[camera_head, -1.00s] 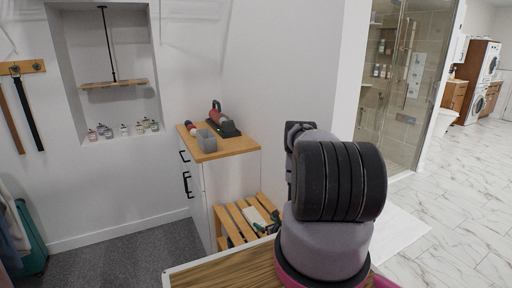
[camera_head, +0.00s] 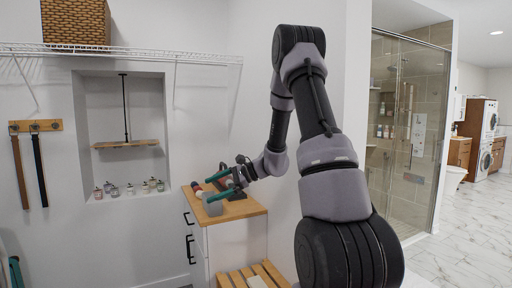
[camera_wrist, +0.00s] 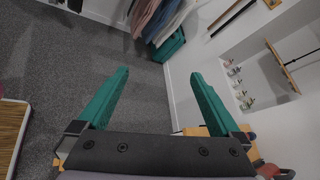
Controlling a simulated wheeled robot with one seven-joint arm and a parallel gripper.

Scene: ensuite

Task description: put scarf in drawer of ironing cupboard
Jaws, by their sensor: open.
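The white cupboard (camera_head: 239,247) has a wooden top and black handles on its left-facing front. Its upper handle (camera_head: 187,217) marks what looks like a drawer, which appears shut. My gripper (camera_head: 207,189) is above the cupboard top, its teal fingers pointing left and overlapping the items there in the head view. In the wrist view my gripper (camera_wrist: 160,75) is open, with nothing between the fingers. I cannot clearly identify a scarf.
A grey box (camera_head: 212,206) and a dark iron-like item stand on the cupboard top. Clothes (camera_wrist: 165,18) hang above a teal container (camera_wrist: 170,45). Belts (camera_head: 38,170) hang on the left wall. A wire shelf (camera_head: 130,52) runs above. Carpet (camera_wrist: 60,55) is open below the fingers.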

